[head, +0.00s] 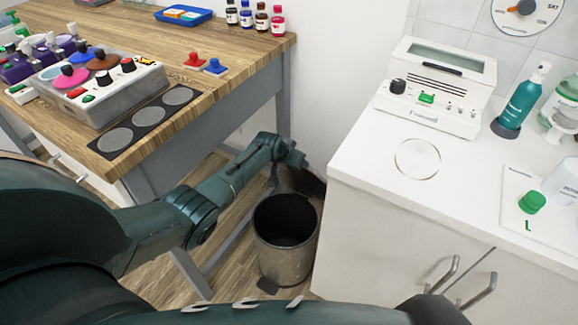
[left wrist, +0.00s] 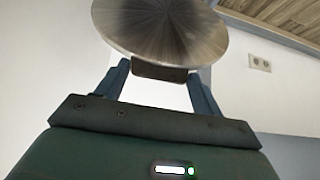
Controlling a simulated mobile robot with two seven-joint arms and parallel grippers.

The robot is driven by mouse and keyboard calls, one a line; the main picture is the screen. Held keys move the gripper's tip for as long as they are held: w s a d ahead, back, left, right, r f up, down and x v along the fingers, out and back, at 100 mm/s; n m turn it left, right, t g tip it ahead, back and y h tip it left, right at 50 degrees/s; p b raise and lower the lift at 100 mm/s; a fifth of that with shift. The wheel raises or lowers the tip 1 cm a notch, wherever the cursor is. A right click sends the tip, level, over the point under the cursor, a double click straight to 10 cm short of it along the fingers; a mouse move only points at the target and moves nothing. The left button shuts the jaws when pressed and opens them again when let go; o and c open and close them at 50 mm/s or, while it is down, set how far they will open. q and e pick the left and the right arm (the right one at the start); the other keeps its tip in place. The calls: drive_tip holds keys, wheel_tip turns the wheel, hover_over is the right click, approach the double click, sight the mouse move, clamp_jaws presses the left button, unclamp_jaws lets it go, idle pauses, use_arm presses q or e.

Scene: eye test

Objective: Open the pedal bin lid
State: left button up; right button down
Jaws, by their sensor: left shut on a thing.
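The pedal bin (head: 286,262) stands on the floor between the wooden table and the white counter. Its top is open and its dark inside shows. Its lid (head: 309,184) is raised at the back of the bin, partly hidden by my left arm. In the left wrist view the lid (left wrist: 165,22) is a round brushed-metal disc with a dark tab at its edge. My left gripper (left wrist: 160,71) is shut on this tab. The pedal (head: 267,286) sits low at the bin's front. My right gripper is not in view.
The wooden table (head: 225,62) at left holds a control box (head: 100,92) and small bottles. The white counter (head: 365,165) close on the bin's right carries a white device (head: 436,88) and a teal pump bottle (head: 522,98). A wall is close behind the bin.

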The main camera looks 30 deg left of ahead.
use_arm(q)
drive_tip(key=shift+w, duration=0.2)
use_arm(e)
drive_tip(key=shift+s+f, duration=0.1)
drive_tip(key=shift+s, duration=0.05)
use_arm(q)
drive_tip(key=o, duration=1.1)
drive_tip(key=shift+f, duration=0.15)
drive_tip(key=o, duration=0.3)
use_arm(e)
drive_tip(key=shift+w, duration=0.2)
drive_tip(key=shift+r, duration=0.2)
use_arm(q)
drive_tip(key=p+v, duration=0.6)
drive_tip(key=v, duration=0.7)
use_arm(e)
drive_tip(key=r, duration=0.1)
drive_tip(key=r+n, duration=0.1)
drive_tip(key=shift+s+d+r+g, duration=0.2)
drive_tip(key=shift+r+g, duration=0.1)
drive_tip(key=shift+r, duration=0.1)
